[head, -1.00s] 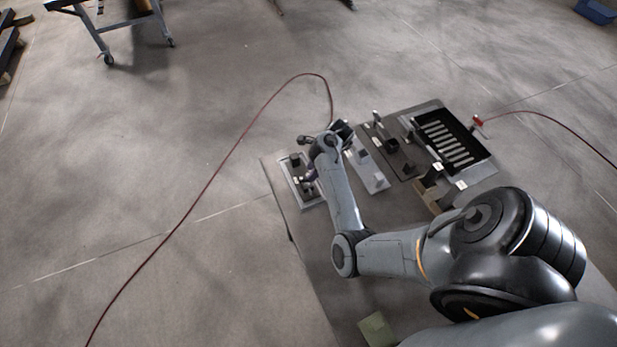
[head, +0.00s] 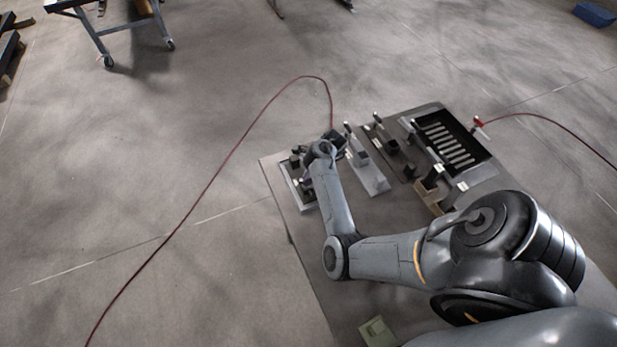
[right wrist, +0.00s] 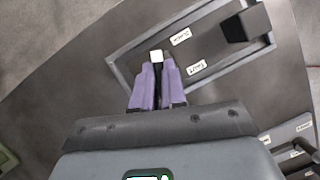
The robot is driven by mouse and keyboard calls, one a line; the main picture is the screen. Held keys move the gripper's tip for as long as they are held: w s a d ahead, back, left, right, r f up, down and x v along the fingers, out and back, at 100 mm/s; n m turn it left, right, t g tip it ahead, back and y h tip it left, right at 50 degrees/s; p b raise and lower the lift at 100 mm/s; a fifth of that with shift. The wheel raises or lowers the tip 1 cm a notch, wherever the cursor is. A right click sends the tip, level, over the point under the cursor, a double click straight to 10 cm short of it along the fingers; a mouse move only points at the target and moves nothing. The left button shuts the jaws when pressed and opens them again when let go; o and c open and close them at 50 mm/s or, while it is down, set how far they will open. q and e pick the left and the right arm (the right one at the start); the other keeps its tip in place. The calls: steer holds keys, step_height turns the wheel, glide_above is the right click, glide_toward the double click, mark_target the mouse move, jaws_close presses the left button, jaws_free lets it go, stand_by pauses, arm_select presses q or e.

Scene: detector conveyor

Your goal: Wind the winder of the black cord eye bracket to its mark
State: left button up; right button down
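A pale grey frame (head: 308,203) with black parts stands at the left end of the board, and I take it for the cord eye bracket's station. In the right wrist view its frame (right wrist: 124,82) shows, with two white labels and a black block (right wrist: 243,27) at its far end. My right gripper (right wrist: 157,75) has purple fingers close together around a narrow dark piece with a white top (right wrist: 156,55), which looks like the winder. In the head view my right wrist covers part of the station. The winder's mark cannot be made out. My left gripper is not in view.
Right of the station stand a pale grey fixture (head: 372,180), a dark fixture (head: 402,169) and a black slotted tray (head: 470,125). A green block (head: 377,331) lies near the board's front. A red cable (head: 205,188) crosses the floor at left.

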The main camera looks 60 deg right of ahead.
stand_by(0.3)
steer(key=shift+d+r+n+g+y+p, duration=0.1)
steer(key=shift+n+g+y+p, duration=0.1)
steer(key=shift+n+p, duration=0.4)
steer(key=shift+r+n+g+y+p, duration=0.1)
steer(key=shift+n+g+p, duration=0.1)
steer(key=shift+n+p, duration=0.4)
steer(key=n+g+y+p, duration=0.1)
steer(key=n+p, duration=0.1)
steer(key=n, duration=0.1)
steer(key=shift+w+n, duration=0.1)
steer(key=shift+n, duration=0.2)
steer(key=n+p, duration=0.1)
steer(key=n+g+p, duration=0.1)
steer(key=n, duration=0.1)
steer(key=shift+w+d+f+n+y, duration=0.1)
steer(key=shift+n+y, duration=0.2)
steer(key=n+g, duration=0.1)
steer(key=n, duration=0.1)
steer(key=shift+w+n+g, duration=0.1)
steer(key=shift+n+g, duration=0.2)
steer(key=shift+n, duration=0.1)
steer(key=shift+n+p, duration=0.3)
steer(key=shift+n, duration=0.3)
steer(key=shift+f, duration=0.1)
steer(key=shift+g, duration=0.3)
steer(key=c, duration=1.2)
jaws_free()
